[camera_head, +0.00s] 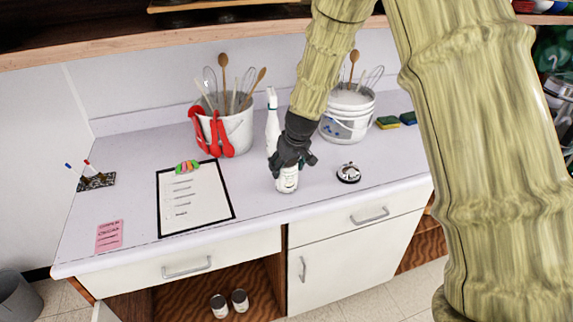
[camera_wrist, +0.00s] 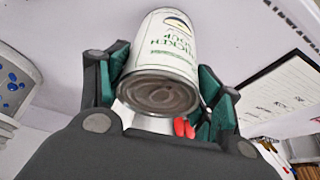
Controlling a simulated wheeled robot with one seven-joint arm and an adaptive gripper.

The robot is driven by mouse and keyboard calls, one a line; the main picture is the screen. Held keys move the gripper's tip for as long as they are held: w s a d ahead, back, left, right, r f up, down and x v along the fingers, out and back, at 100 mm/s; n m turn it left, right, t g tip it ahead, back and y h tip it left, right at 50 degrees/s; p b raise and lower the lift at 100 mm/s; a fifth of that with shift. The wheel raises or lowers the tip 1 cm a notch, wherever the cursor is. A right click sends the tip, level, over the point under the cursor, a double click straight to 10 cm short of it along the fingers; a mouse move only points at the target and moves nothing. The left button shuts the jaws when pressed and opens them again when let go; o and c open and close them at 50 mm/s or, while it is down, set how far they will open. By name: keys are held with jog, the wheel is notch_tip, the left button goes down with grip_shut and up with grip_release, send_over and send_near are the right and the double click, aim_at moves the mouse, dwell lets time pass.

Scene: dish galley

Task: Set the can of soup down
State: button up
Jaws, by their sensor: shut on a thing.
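The can of soup (camera_head: 287,182) is white with a metal end, and its label reads chicken soup in the wrist view (camera_wrist: 168,50). My gripper (camera_head: 292,160) is shut on the can from above, with its fingers on either side of it in the wrist view (camera_wrist: 162,78). The can is at the counter (camera_head: 330,208), between the clipboard and the bell. I cannot tell whether its base touches the counter top.
A clipboard (camera_head: 196,198) lies left of the can, and a service bell (camera_head: 348,172) stands close on its right. A white spray bottle (camera_head: 272,118) and utensil buckets (camera_head: 237,132) stand behind. Two cans (camera_head: 239,299) sit in the open cabinet below.

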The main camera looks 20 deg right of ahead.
jog(key=shift+f, duration=0.3)
jog(key=shift+f, duration=0.2)
jog(key=o, duration=1.4)
jog(key=shift+c, duration=0.2)
jog(key=shift+r, duration=0.15)
jog(key=b+v, duration=0.2)
jog(key=v, duration=1)
jog(key=shift+s, duration=0.1)
